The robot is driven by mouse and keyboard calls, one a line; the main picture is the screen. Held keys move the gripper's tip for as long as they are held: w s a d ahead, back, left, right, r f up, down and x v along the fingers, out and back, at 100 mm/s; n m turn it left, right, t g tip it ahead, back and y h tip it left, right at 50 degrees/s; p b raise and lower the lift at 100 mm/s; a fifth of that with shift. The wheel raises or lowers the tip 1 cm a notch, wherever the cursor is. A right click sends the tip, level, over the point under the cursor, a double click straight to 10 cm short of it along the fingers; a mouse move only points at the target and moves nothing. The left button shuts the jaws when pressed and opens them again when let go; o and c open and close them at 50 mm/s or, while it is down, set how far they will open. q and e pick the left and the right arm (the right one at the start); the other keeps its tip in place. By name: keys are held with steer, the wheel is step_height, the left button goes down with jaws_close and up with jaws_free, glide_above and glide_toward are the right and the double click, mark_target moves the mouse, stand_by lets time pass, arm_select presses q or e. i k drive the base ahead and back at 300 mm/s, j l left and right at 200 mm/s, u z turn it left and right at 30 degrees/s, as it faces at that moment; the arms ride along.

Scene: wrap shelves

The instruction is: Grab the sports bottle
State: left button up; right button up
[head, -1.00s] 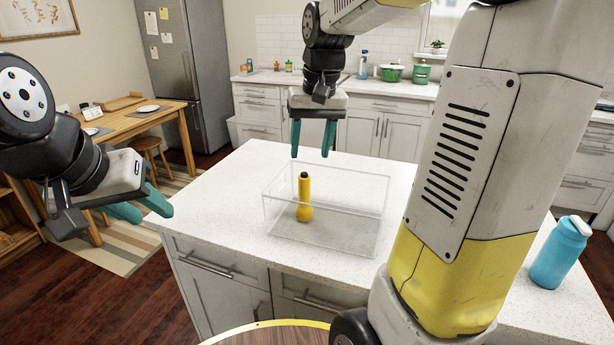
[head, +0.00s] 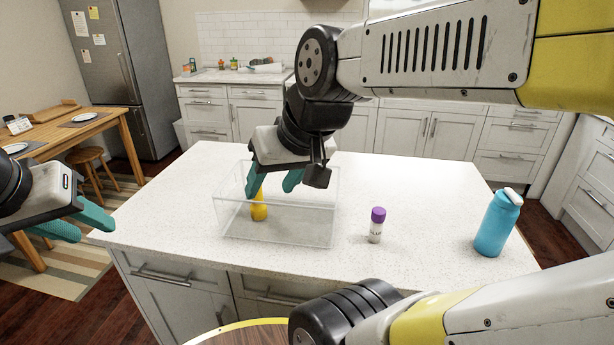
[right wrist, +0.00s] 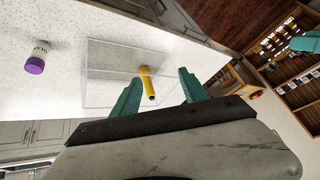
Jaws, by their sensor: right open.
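The blue sports bottle (head: 496,224) with a white cap stands upright near the right end of the white counter in the head view. My right gripper (head: 273,190) is open and empty. It hangs over the left part of a clear box, well to the left of the bottle. Its teal fingers (right wrist: 160,95) are spread in the right wrist view, where the bottle does not show. My left gripper (head: 85,225) is open and empty at the left edge of the head view, off the counter's left end.
The clear open box (head: 325,228) stands mid-counter with a yellow object (head: 259,212) inside, partly hidden by my right fingers. A small jar with a purple cap (head: 377,224) stands between box and bottle. Counter around the bottle is clear. A wooden table (head: 75,140) is at left.

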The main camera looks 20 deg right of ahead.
mark_target(501, 216)
steer(key=z, duration=2.4)
steer(key=i+l+u, duration=0.25)
steer(key=i+u, duration=0.25)
steer(key=k+l, duration=0.05)
steer(key=k, duration=0.05)
